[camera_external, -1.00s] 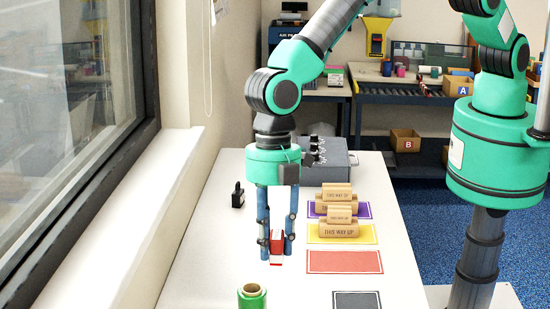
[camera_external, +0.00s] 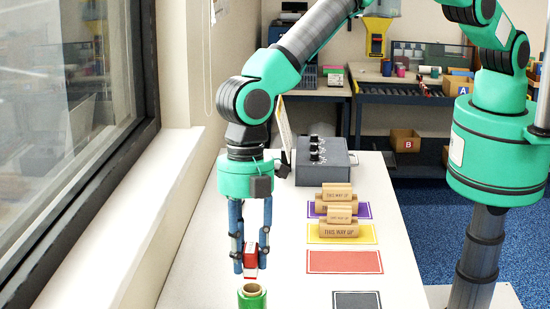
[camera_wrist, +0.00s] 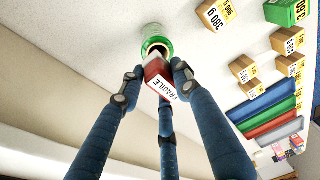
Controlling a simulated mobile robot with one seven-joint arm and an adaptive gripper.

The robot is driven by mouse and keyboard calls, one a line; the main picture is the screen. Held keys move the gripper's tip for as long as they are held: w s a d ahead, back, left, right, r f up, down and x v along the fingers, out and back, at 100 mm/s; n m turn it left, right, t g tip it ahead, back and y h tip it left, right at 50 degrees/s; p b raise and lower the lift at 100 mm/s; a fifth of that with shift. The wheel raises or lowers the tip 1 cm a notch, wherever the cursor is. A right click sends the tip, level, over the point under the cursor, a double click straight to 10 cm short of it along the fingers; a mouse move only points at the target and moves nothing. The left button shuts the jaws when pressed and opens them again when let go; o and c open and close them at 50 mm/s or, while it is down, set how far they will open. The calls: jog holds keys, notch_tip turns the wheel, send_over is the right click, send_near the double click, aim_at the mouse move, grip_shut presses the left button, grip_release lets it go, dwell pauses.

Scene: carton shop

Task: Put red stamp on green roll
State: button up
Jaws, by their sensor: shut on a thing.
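The red stamp (camera_external: 251,261) is held between the fingers of my gripper (camera_external: 250,268), above the table. In the wrist view the red stamp (camera_wrist: 158,78) shows a white label reading FRAGILE, and the fingers of my gripper (camera_wrist: 153,88) close on it from its sides. The green roll (camera_external: 252,297) stands upright at the front of the table, with a tan core on top. The stamp is just above and slightly behind the roll in the external view. In the wrist view the green roll (camera_wrist: 153,36) lies just beyond the stamp, which hides part of its near side.
Wooden THIS WAY UP stamps (camera_external: 338,229) stand on the yellow mat (camera_external: 368,234) and purple mat (camera_external: 363,210). The red mat (camera_external: 345,262) and dark grey mat (camera_external: 357,301) are bare. A grey box with knobs (camera_external: 325,170) stands at the back. The table's left side is clear.

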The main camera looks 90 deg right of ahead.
aim_at(248, 270)
jog(key=shift+f+p, duration=0.4)
jog(key=shift+f, duration=1.35)
jog(key=shift+f, duration=0.2)
jog(key=o, duration=1.2)
jog(key=shift+r, duration=0.1)
jog(key=r, duration=0.4)
jog(key=d+r+b, duration=0.1)
jog(key=r, duration=0.7)
jog(key=shift+d+b, duration=0.35)
jog(key=shift+d, duration=0.05)
jog(key=shift+r, duration=0.15)
